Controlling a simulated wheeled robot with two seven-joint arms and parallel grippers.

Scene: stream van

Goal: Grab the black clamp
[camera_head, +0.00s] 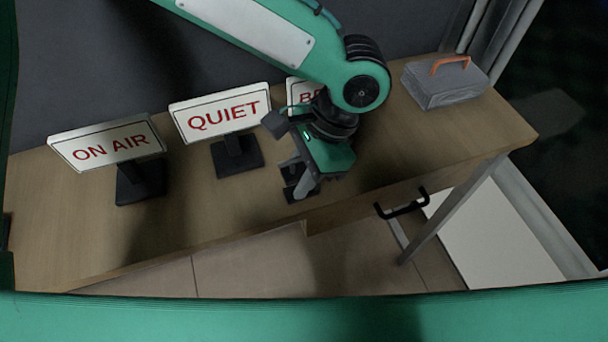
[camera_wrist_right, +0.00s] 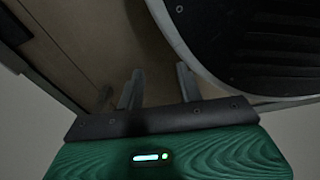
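I cannot make out a black clamp for certain in either view. My left gripper (camera_head: 294,182) hangs over the table near its front edge, in front of the third sign. Dark shapes show at its fingertips, and I cannot tell whether they are only the fingers or also something between them. My arm and gripper hide the table behind them. My right gripper (camera_wrist_right: 158,88) is open in the right wrist view, with two grey fingers apart and nothing seen between them.
On the wooden table (camera_head: 70,235) stand an ON AIR sign (camera_head: 112,143), a QUIET sign (camera_head: 215,112) and a partly hidden third sign (camera_head: 303,90). A grey box (camera_head: 446,86) with an orange handle sits at the right end. A black handle (camera_head: 402,207) is at the table's front.

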